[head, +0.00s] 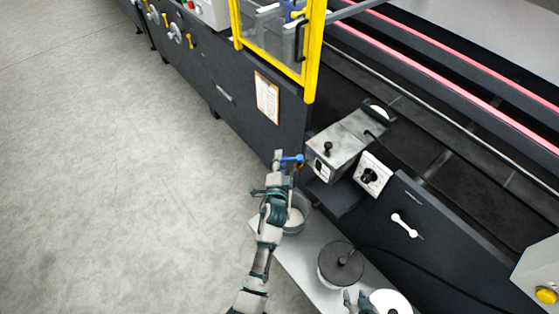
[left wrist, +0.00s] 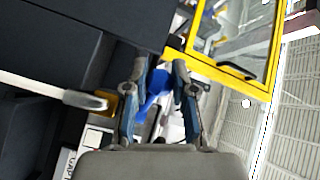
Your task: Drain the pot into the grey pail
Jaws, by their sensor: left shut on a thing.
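The steel glue pot (head: 345,145) with a black knob sits on the side of the dark machine. A blue valve handle (head: 293,159) sticks out at its left end. My left gripper (head: 285,160) is at this handle; in the left wrist view the blue handle (left wrist: 154,90) lies between its two fingers (left wrist: 160,100), which are shut on it. The grey pail (head: 303,212) stands below, partly hidden by my left arm, with something pale inside. My right gripper (head: 355,299) is at the bottom edge, partly cut off, and its jaws cannot be made out.
A round container with a dark lid (head: 340,262) and a white disc (head: 389,302) are on the pale shelf (head: 295,258). A control box with a dial (head: 371,175) is right of the pot. A yellow-framed guard (head: 311,70) rises behind. The floor at left is clear.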

